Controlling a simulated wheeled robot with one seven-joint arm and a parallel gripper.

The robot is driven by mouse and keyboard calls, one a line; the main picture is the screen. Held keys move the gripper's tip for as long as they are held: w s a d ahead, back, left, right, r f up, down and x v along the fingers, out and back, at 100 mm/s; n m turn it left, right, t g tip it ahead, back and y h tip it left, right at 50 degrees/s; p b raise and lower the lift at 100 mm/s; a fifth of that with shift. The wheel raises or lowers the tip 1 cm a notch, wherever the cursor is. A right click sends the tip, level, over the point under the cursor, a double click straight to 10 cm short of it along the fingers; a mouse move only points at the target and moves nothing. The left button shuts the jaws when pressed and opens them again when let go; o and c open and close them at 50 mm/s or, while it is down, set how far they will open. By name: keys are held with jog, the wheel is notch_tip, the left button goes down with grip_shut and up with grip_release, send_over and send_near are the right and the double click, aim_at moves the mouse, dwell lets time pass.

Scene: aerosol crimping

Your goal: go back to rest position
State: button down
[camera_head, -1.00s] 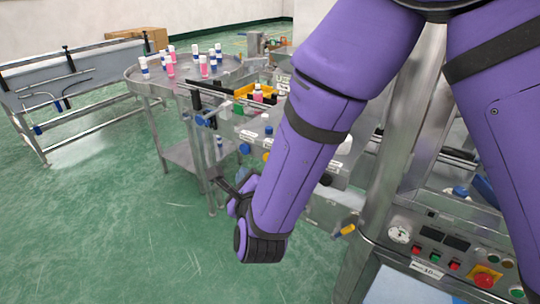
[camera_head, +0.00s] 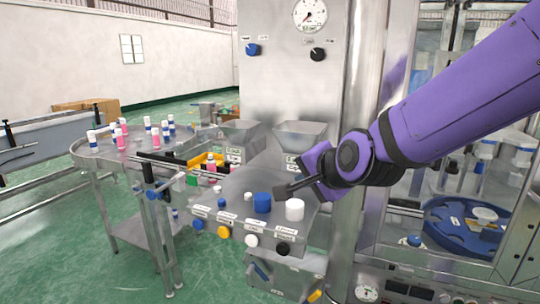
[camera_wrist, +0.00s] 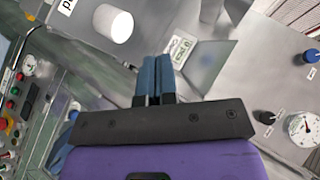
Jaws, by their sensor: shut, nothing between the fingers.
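My gripper (camera_head: 281,192) is shut and empty at the end of my purple arm. It is in the air above the grey control panel, close to a blue cap (camera_head: 262,203) and a white cap (camera_head: 295,210) in the head view. In the wrist view the two blue-grey fingers of my gripper (camera_wrist: 156,62) are pressed together with nothing between them. The white cap (camera_wrist: 113,23) shows to the upper left of them there.
Two metal hoppers stand behind the panel, one of them the right hopper (camera_head: 300,136). A round metal table (camera_head: 88,157) with several bottles is at left. A steel column stands right of the panel, and a blue turntable (camera_head: 455,238) is behind my arm. Green floor is open at lower left.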

jog(key=s+d+r+n+g+h, duration=0.2)
jog(key=s+d+n, duration=0.2)
jog(key=s+d, duration=0.6)
jog(key=s+d+r+n+g+h, duration=0.2)
jog(key=s+d+n+g+h, duration=0.1)
jog(key=s+d, duration=0.8)
jog(key=shift+d+n, duration=0.9)
jog(key=shift+d, duration=0.15)
